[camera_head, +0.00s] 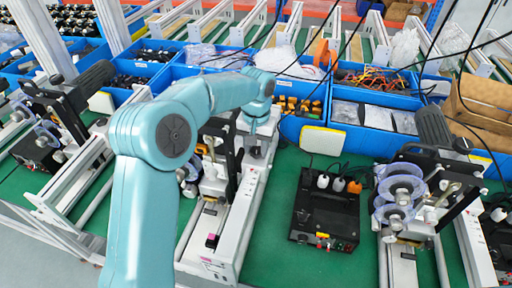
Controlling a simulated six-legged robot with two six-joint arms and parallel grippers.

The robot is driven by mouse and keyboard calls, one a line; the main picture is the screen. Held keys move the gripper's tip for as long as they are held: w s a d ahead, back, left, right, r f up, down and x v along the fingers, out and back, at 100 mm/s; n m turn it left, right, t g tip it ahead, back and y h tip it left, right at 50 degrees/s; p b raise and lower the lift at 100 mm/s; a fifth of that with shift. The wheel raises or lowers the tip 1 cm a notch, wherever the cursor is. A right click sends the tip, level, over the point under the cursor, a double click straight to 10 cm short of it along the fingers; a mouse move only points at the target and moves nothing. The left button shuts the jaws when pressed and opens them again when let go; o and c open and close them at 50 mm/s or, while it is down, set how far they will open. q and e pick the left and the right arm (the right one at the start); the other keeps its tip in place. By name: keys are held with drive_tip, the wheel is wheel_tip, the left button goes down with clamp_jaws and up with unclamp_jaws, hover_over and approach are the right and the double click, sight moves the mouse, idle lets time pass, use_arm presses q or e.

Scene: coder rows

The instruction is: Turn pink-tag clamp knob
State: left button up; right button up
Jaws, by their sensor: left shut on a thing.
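My left arm comes in from the lower left and bends over the middle machine. My left gripper (256,148) points down at this machine's upper right part. It is small in the picture and is shut on what seems to be the clamp knob, which is mostly hidden by the jaws and wrist. A small pink tag (212,241) sits on the front of the white rail of this machine (225,225). My right gripper is out of view.
A black control box (325,210) stands right of the machine on the green table (270,245). Another coder machine (405,195) with clear reels stands at right, and one (60,120) at left. Blue bins (375,115) with parts line the back.

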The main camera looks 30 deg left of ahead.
use_arm(q)
drive_tip(key=n+b, duration=0.1)
drive_tip(key=n, duration=0.3)
drive_tip(key=shift+w, duration=0.1)
drive_tip(key=n, duration=0.5)
drive_tip(key=shift+w+d+n+b, duration=0.1)
drive_tip(key=shift+n+b, duration=0.3)
drive_tip(key=n, duration=0.5)
drive_tip(key=shift+b, duration=0.35)
drive_tip(key=shift+f+n, duration=0.1)
drive_tip(key=shift+n, duration=2.1)
drive_tip(key=o, duration=1)
drive_tip(key=shift+o, duration=0.2)
